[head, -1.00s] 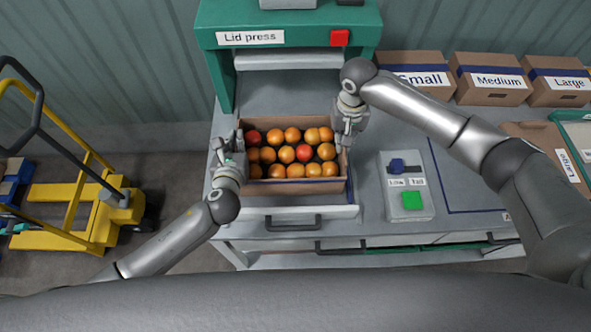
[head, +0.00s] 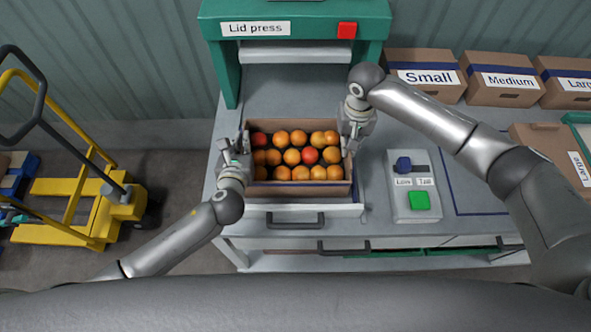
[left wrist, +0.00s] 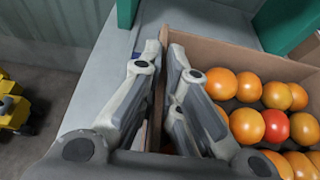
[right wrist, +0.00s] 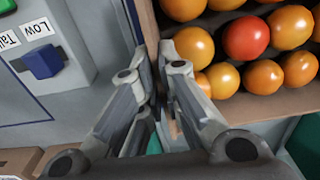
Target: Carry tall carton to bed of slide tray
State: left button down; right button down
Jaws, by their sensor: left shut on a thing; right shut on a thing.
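The carton (head: 298,189) is brown with a blue band, open at the top and filled with orange and red tomatoes. It is over the bed of the grey slide tray (head: 345,211), in front of the lid press (head: 225,62); I cannot tell whether its base touches the bed. My left gripper (head: 244,147) is shut on its left wall, which also shows in the left wrist view (left wrist: 225,51). My right gripper (head: 349,143) is shut on its right wall, also seen in the right wrist view (right wrist: 148,28). The carton's underside is hidden.
A control box (head: 407,208) with a blue knob, Low and Tall labels and a green button stands right of the tray. Labelled Small (head: 425,88), Medium (head: 503,91) and Large cartons stand at the back right. A yellow pallet truck (head: 75,210) is at the left.

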pick_arm(q)
jog(key=shift+w+a+f+b, duration=0.15)
jog(key=shift+a+f+b, duration=0.05)
jog(key=shift+f+b, duration=0.45)
pick_arm(e)
jog(key=shift+w+f, duration=0.1)
jog(key=shift+f, duration=0.7)
pick_arm(q)
jog(key=c, duration=1.8)
grip_release()
pick_arm(e)
jog(key=c, duration=1.8)
grip_release()
jog(key=shift+d, duration=0.1)
pick_arm(q)
jog(key=shift+o, duration=0.8)
jog(key=shift+d, duration=0.1)
pick_arm(e)
jog(key=shift+o, duration=0.8)
pick_arm(q)
jog(key=shift+s, duration=0.25)
pick_arm(e)
jog(key=shift+r, duration=0.3)
pick_arm(q)
jog(key=v, duration=1.1)
jog(key=shift+s, duration=0.35)
pick_arm(e)
notch_tip(320, 180, up, 12)
jog(key=shift+f, duration=0.2)
